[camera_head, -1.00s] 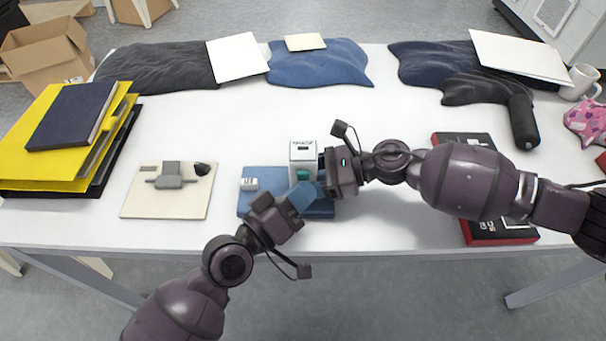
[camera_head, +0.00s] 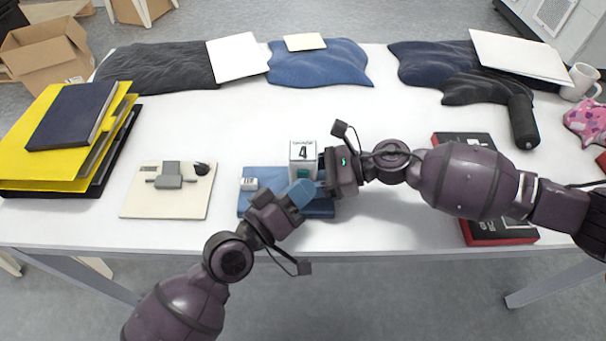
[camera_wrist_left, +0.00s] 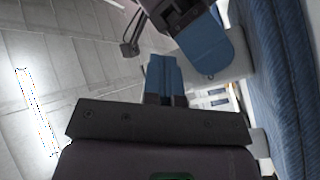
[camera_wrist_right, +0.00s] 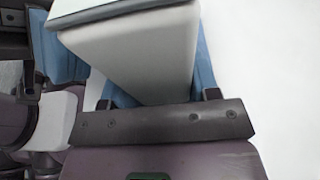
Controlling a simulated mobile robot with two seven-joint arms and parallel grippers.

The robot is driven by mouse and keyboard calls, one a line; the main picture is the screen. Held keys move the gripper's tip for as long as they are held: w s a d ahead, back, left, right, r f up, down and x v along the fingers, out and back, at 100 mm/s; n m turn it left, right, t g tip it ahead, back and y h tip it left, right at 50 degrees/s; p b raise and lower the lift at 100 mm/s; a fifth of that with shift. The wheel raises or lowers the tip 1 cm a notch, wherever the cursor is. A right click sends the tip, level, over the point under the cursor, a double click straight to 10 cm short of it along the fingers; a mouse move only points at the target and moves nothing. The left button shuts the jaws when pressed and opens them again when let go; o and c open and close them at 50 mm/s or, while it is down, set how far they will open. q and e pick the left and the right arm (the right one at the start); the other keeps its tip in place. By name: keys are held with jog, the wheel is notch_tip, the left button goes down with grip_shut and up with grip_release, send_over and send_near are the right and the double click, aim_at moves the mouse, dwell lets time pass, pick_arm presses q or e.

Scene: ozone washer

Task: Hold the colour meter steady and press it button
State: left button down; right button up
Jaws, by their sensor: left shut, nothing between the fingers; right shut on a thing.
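The colour meter (camera_head: 303,152) is a small white upright box above the blue folded cloth (camera_head: 262,207). Its top face now shows a dark "4". A teal patch shows on its front. My right gripper (camera_head: 322,170) comes from the right and is shut on the meter. The right wrist view shows the pale meter body (camera_wrist_right: 140,50) between my blue fingers. My left gripper (camera_head: 300,193) is shut and empty, its blue fingertips close to the meter's front. Whether they touch it I cannot tell. The left wrist view shows the closed fingertips (camera_wrist_left: 163,75); the button is hidden.
A beige board (camera_head: 140,205) with a grey device lies to the left. A red and black box (camera_head: 500,232) lies partly behind my right arm. Dark cloths (camera_head: 430,62) line the back edge.

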pick_arm(q)
jog(key=shift+s, duration=0.9)
jog(key=shift+s, duration=0.15)
jog(key=s, duration=0.4)
jog(key=shift+s, duration=0.35)
dwell(0.4)
pick_arm(e)
jog(key=o, duration=0.8)
